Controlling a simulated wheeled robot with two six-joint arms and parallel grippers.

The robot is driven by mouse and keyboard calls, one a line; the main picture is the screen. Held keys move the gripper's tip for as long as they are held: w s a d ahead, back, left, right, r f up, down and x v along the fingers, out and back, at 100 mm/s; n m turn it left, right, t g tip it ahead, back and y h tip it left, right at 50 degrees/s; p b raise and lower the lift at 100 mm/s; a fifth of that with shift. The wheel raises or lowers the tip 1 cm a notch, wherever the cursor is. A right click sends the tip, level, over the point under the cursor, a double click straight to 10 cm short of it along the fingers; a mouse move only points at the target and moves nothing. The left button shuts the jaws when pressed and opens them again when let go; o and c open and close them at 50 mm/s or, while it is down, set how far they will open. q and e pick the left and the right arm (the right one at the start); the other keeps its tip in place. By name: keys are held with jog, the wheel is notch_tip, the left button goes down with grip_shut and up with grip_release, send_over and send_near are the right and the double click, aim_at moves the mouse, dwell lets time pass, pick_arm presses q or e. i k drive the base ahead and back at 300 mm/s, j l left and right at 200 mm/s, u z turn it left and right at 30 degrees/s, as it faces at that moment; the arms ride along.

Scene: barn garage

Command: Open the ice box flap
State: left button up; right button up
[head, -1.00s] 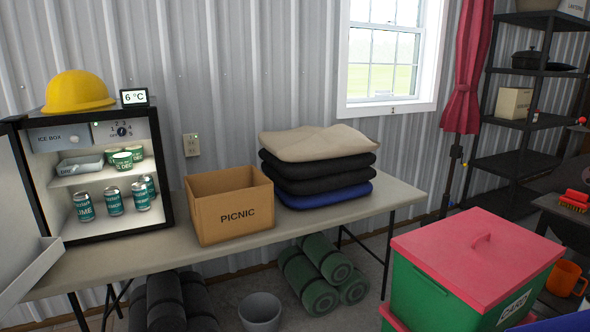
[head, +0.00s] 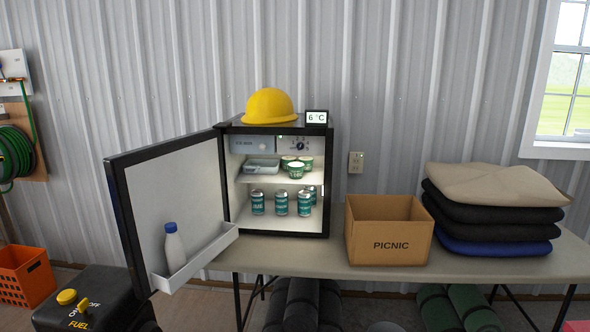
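The ice box flap (head: 250,144) is a pale panel marked ICE BOX at the upper left inside the small fridge (head: 328,180). It looks shut, with a small round knob at its right part. The fridge door (head: 168,195) stands wide open to the left, with a white bottle (head: 175,248) in its door shelf. A dial (head: 299,145) sits right of the flap. Below are a tray (head: 262,168), green-and-white tubs (head: 296,169) and several teal cans (head: 281,203). Neither of my grippers shows in the head view.
A yellow hard hat (head: 269,106) and a 6 °C display (head: 317,117) stand on the fridge. The PICNIC box (head: 389,246) and folded blankets (head: 492,207) share the table (head: 290,260). A black fuel container (head: 90,306) and orange crate (head: 25,276) are at lower left.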

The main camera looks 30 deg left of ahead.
aim_at(238, 144)
jog(key=u, duration=1.25)
jog(key=i+l, duration=0.45)
jog(key=i, duration=0.2)
jog(key=i+l+u, duration=0.15)
jog(key=i+l, duration=0.25)
jog(key=i, duration=0.25)
